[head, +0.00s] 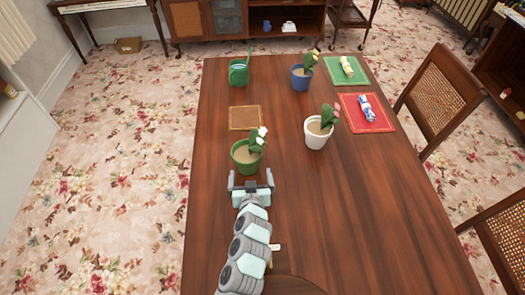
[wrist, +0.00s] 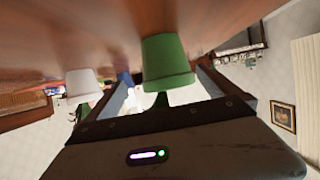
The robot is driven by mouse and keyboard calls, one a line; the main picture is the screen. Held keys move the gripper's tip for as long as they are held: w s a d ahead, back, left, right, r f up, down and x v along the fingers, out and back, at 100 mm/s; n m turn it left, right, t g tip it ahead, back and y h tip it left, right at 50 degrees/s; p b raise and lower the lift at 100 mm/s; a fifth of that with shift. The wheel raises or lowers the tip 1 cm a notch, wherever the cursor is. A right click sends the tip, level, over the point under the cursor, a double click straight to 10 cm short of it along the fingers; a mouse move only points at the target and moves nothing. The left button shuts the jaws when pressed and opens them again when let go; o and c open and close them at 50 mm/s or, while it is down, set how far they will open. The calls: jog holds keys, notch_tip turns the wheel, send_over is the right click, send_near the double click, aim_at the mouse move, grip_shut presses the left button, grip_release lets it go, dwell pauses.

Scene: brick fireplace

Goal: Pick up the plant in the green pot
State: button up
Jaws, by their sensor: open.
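The green pot (head: 246,160) with a leafy plant and white flowers (head: 258,139) stands on the wooden table, left of its middle. My gripper (head: 250,181) is open and just in front of the pot, on its near side. In the wrist view the green pot (wrist: 167,61) appears upside down beyond and between my open fingers (wrist: 168,95). The fingers do not visibly grip it. The plant's leaves are mostly hidden there behind my gripper body.
A white pot (head: 318,133) with a plant stands to the right, a blue pot (head: 301,78) farther back. A green watering can (head: 238,73), a brown mat (head: 245,117), a red mat (head: 382,125) and a green mat (head: 331,66) lie beyond. The table's near right is clear.

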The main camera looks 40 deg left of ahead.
aim_at(247, 160)
jog(key=shift+w+a+f, duration=0.15)
jog(key=shift+a+f, duration=0.2)
jog(key=shift+a, duration=0.15)
jog(key=shift+b+x, duration=0.45)
jog(key=shift+x, duration=4.3)
jog(key=shift+a+f, duration=0.1)
jog(key=shift+a, duration=0.05)
jog(key=shift+c, duration=0.3)
jog(key=c, duration=1.8)
jog(key=shift+o, duration=0.2)
